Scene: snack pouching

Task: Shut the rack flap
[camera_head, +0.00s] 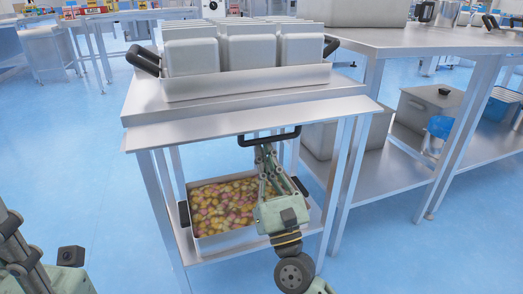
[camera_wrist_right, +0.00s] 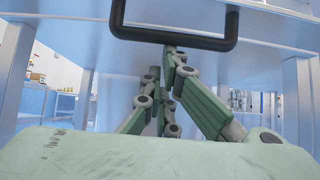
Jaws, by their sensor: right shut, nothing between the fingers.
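The rack (camera_head: 330,175) is a metal frame. Its flap (camera_head: 215,128) is a wide flat metal panel at the top front, sticking out nearly level below the upper surface. A black bar handle (camera_head: 269,138) sits at its front edge; the handle also shows large at the top of the right wrist view (camera_wrist_right: 175,42). My right gripper (camera_head: 264,148) is shut and empty, its fingertips just below the handle; whether they touch it I cannot tell. Part of my left gripper (camera_head: 35,262) shows at the lower left; its fingertips are not clear.
A tray of white containers (camera_head: 245,82) stands on top of the rack. A bin of colourful snacks (camera_head: 222,205) sits on the lower shelf, partly behind my right arm. A metal table (camera_head: 430,42) with a lower shelf stands close on the right. The blue floor at left is clear.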

